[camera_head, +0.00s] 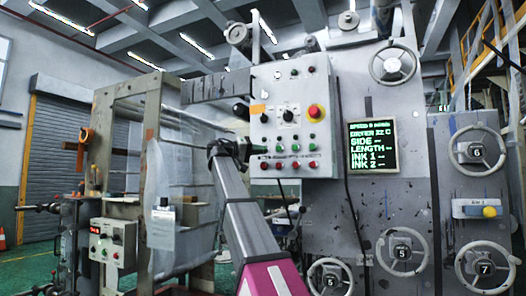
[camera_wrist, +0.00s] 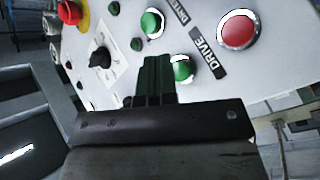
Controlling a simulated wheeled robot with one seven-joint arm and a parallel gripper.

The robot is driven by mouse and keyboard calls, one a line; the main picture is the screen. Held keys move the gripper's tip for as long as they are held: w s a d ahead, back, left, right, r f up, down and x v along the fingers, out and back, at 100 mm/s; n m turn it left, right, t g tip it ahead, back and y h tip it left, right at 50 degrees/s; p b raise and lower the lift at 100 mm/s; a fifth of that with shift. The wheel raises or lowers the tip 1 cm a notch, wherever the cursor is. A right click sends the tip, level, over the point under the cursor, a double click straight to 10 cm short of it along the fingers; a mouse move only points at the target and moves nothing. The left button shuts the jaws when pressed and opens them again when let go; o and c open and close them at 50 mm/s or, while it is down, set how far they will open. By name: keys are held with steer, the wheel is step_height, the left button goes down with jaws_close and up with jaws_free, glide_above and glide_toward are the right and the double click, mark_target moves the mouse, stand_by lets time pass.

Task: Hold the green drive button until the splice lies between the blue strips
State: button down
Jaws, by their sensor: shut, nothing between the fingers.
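The green drive button (camera_wrist: 184,69) sits next to the black DRIVE label (camera_wrist: 208,53) in the wrist view. It is partly covered at its left edge by my gripper (camera_wrist: 156,68). My gripper is shut and empty, its fingertips just left of that button in the picture. I cannot tell whether they touch the panel. In the head view my gripper (camera_head: 238,147) is at the left edge of the grey control panel (camera_head: 290,85). Which green button there is the drive one is unclear. I make out neither the splice nor the blue strips.
Another green button (camera_wrist: 152,23), a red button (camera_wrist: 239,30) and a black knob (camera_wrist: 100,57) are close by. A red mushroom button (camera_head: 315,111) stands out from the panel. The screen (camera_head: 372,148) reads speed 0. Translucent film (camera_head: 185,215) hangs left of my arm.

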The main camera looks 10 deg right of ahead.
steer(key=s+a, duration=0.1)
steer(key=s, duration=0.1)
steer(key=s+a, duration=0.1)
steer(key=s, duration=0.1)
steer(key=shift+a, duration=0.4)
steer(key=shift+f, duration=0.1)
steer(key=w+d+f+n+t+y, duration=0.1)
steer(key=w+f+n+y, duration=0.15)
steer(key=f, duration=1.35)
steer(key=w+d+f+n+y, duration=0.1)
steer(key=d+f+n+y, duration=0.15)
steer(key=f, duration=1.45)
steer(key=w+d+f+n+t+y, duration=0.1)
steer(key=f+n+y, duration=0.15)
steer(key=f, duration=1.35)
steer(key=s+a+f+g+y, duration=0.1)
steer(key=s+f+y, duration=0.2)
steer(key=s+f, duration=0.5)
steer(key=s+a+f+g+y, duration=0.1)
steer(key=s+f+y, duration=0.3)
steer(key=f, duration=1.4)
steer(key=s+a+f+g+y, duration=0.1)
steer(key=s+f+y, duration=0.3)
steer(key=s+f, duration=0.8)
steer(key=shift+f+m+g, duration=0.45)
steer(key=shift+f+g, duration=0.25)
steer(key=shift+g, duration=0.1)
